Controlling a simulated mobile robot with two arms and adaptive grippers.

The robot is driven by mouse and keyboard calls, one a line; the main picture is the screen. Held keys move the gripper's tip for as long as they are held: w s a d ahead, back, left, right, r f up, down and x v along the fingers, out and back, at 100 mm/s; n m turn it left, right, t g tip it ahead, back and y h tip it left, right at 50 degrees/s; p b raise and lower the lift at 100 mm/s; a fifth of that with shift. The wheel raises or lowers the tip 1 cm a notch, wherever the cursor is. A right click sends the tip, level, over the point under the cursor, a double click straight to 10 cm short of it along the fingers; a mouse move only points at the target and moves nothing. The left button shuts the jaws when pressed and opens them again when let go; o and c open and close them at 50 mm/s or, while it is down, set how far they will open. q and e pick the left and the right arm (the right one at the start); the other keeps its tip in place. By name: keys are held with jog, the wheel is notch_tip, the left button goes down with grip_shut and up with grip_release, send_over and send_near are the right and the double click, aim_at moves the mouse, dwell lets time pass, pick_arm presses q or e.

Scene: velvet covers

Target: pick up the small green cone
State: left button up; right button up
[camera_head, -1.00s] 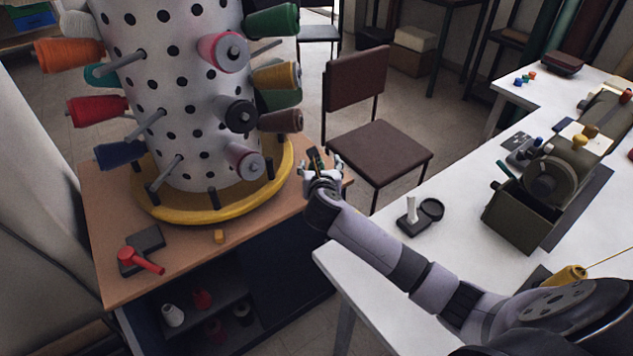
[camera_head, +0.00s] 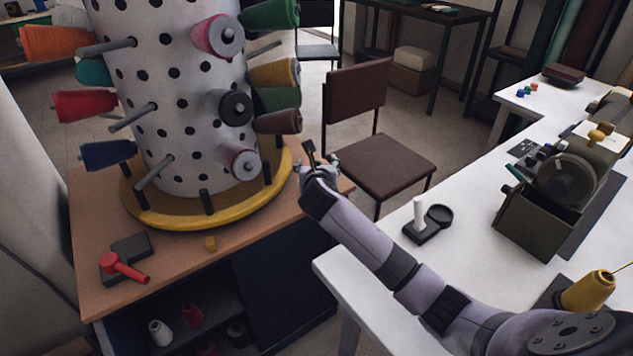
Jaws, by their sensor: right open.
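A green thread cone (camera_head: 270,14) sits on a peg at the upper right of the white dotted drum (camera_head: 195,110). A second green cone (camera_head: 278,99) shows partly behind the gold cone, on the drum's right side. A teal cone (camera_head: 92,72) is partly hidden at the left. I cannot tell which one is the small green cone. My right gripper (camera_head: 318,163) is open and empty, over the right end of the wooden table, below and right of the brown cone and apart from the cones. My left gripper is not in view.
The drum stands on a yellow ring (camera_head: 175,217) on the wooden table (camera_head: 265,235). Orange, red, navy, pink and black cones and bare pegs stick out around it. A brown chair (camera_head: 385,165) stands behind my right gripper. A white table (camera_head: 465,200) holds a winding machine (camera_head: 550,200).

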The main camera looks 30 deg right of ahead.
jog(key=shift+c, duration=0.3)
jog(key=c, duration=1.2)
jog(key=shift+r, duration=0.1)
